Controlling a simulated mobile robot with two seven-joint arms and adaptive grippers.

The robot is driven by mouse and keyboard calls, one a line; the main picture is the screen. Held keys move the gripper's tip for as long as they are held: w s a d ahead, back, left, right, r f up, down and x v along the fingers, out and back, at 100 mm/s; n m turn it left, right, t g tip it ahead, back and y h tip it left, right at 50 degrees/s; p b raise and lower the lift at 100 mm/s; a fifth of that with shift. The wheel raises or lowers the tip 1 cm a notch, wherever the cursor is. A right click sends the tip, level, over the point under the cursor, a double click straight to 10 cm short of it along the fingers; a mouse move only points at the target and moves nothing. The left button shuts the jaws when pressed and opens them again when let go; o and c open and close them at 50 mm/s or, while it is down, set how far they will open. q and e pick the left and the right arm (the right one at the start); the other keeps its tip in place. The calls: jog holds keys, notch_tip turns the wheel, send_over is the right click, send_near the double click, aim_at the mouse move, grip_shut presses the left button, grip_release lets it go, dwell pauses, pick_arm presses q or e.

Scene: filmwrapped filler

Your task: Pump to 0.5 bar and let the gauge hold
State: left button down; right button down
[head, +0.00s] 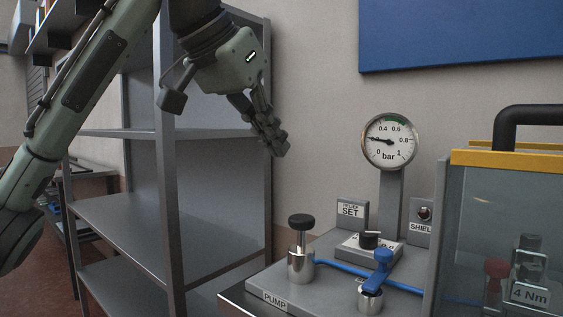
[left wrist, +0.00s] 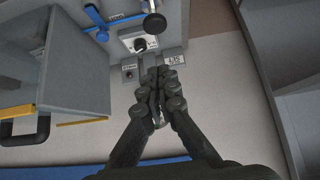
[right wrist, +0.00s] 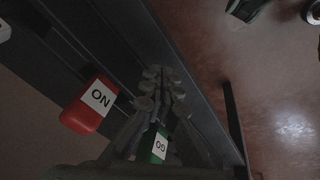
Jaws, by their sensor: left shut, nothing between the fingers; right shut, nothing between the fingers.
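The round gauge (head: 390,141) stands on a grey post; its needle points left, near 0.2, below the green band at the top. The pump (head: 301,250), a steel cylinder with a black knob, stands on the front left of the bench, its knob up. A blue-handled valve (head: 378,270) sits on the blue hose. A black relief knob (head: 369,240) is behind it. My left gripper (head: 280,147) is shut and empty in the air, above and behind the pump, left of the gauge. My right gripper (right wrist: 164,80) is shut and empty, out of the head view.
A clear shield box (head: 500,230) with yellow edging fills the right side. A shield switch (head: 424,213) stands beside it. Grey shelving (head: 165,200) is close to the left arm. Red (right wrist: 90,103) and green (right wrist: 155,145) labelled parts lie below the right gripper.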

pick_arm(q)
send_over(307, 215)
jog(key=s+a, duration=0.2)
jog(key=f, duration=0.6)
jog(key=shift+w+d+f, duration=0.1)
jog(key=shift+d+f, duration=0.1)
jog(key=shift+f, duration=0.15)
pick_arm(e)
jog(key=shift+d+r, duration=0.15)
jog(key=shift+d, duration=0.15)
pick_arm(q)
notch_tip(307, 215, down, 2)
jog(key=shift+a+f, duration=0.1)
jog(key=shift+f, duration=0.15)
pick_arm(e)
jog(key=shift+r, duration=0.15)
pick_arm(q)
jog(key=shift+s+f, duration=0.2)
jog(key=shift+f, duration=0.3)
pick_arm(e)
jog(key=shift+w+r, duration=0.15)
jog(key=shift+r, duration=0.3)
jog(key=shift+a+f, duration=0.1)
jog(key=shift+a, duration=0.05)
